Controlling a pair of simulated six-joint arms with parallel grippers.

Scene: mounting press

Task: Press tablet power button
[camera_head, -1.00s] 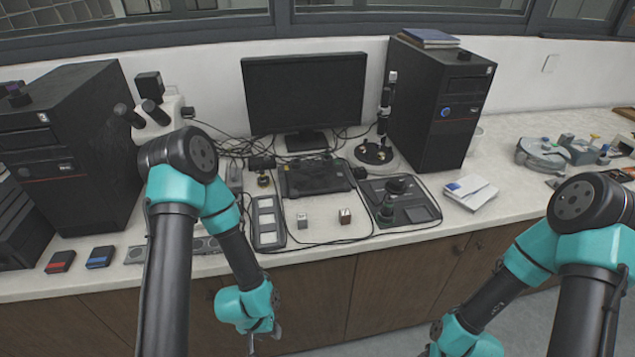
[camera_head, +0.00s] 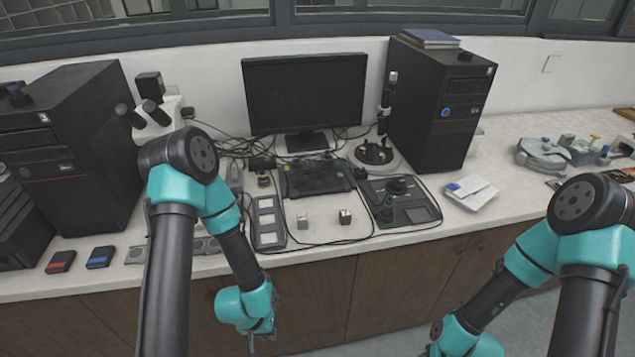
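I cannot say for certain which item is the tablet. A flat black device (camera_head: 302,182) lies in front of the monitor, and a black panel unit with knobs and a dark screen (camera_head: 416,211) lies to its right. No power button can be made out on either. My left gripper (camera_head: 262,338) hangs low in front of the bench's front edge, away from both devices; its fingers are small and unclear. My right arm reaches down to the bottom edge of the view, where its gripper is mostly cut off.
A monitor (camera_head: 304,95) stands behind, with a computer tower (camera_head: 440,105) right and another (camera_head: 75,145) left. Two small metal cubes, a grey one (camera_head: 302,220) and a brownish one (camera_head: 345,216), sit near the front edge. Loose cables run around the devices. A white booklet (camera_head: 470,192) lies right.

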